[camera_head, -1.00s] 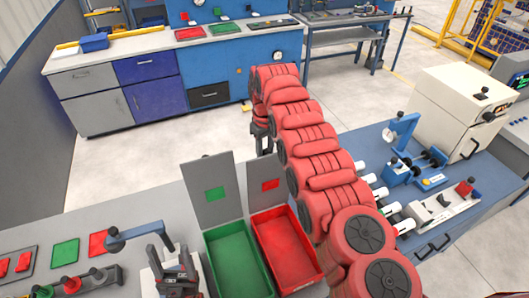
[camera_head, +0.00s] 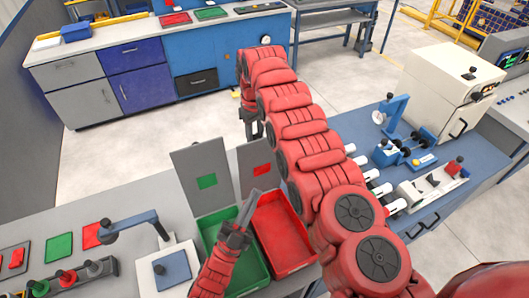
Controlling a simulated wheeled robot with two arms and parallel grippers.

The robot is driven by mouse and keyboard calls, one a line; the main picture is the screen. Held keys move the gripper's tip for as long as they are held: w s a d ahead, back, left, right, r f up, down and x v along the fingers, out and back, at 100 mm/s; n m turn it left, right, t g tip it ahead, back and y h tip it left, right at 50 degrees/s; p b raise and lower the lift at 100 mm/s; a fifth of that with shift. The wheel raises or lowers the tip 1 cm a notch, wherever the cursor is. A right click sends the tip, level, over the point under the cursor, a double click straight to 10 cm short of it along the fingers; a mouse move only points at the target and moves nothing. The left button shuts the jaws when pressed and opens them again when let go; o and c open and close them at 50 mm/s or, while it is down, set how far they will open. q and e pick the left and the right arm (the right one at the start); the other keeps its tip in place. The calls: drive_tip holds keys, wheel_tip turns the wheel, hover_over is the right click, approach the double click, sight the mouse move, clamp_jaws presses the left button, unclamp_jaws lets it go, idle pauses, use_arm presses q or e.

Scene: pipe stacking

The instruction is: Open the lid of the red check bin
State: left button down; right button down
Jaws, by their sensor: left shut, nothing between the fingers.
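The red check bin (camera_head: 284,232) is a red open-topped tray on the grey table. Its grey lid (camera_head: 258,182) with a red square stands upright at the back, so the inside shows. The green bin (camera_head: 212,228) stands beside it on the left, and its grey lid (camera_head: 200,158) with a green square is also upright. My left gripper (camera_head: 250,200) is shut and empty, over the border between the two bins, hiding part of both. My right gripper (camera_head: 252,128) hangs at the far end of the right arm, behind the red bin's lid; its fingers are too small to judge.
My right arm crosses the view just right of the red bin. A white device with a blue plate (camera_head: 172,270) and a blue-armed stand (camera_head: 128,230) are left of the bins. Gauges and a white cabinet (camera_head: 450,92) stand on the right-hand bench.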

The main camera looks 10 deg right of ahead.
sight(261, 147)
drive_tip(key=shift+d+f, duration=0.15)
use_arm(q)
drive_tip(key=w+d+f+m+g+y, duration=0.3)
drive_tip(key=d+f+y, duration=0.2)
drive_tip(key=d+f, duration=0.3)
drive_tip(key=w+d+f+m+g+y, duration=0.3)
drive_tip(key=w+d+f+y, duration=0.1)
drive_tip(key=d+f, duration=0.4)
use_arm(e)
drive_tip(key=shift+s, duration=0.1)
use_arm(q)
drive_tip(key=s+a+r+n+t+y, duration=0.2)
drive_tip(key=s+a+r+n+y, duration=0.1)
drive_tip(key=r+y, duration=0.45)
drive_tip(key=s+a+r+n+t+y, duration=0.2)
drive_tip(key=s+a+r+n+y, duration=0.15)
drive_tip(key=r+y, duration=0.4)
drive_tip(key=shift+h, duration=0.5)
drive_tip(key=x, duration=1.4)
drive_tip(key=shift+w+a+r, duration=0.1)
drive_tip(key=shift+w+a, duration=0.05)
drive_tip(key=shift+w, duration=0.25)
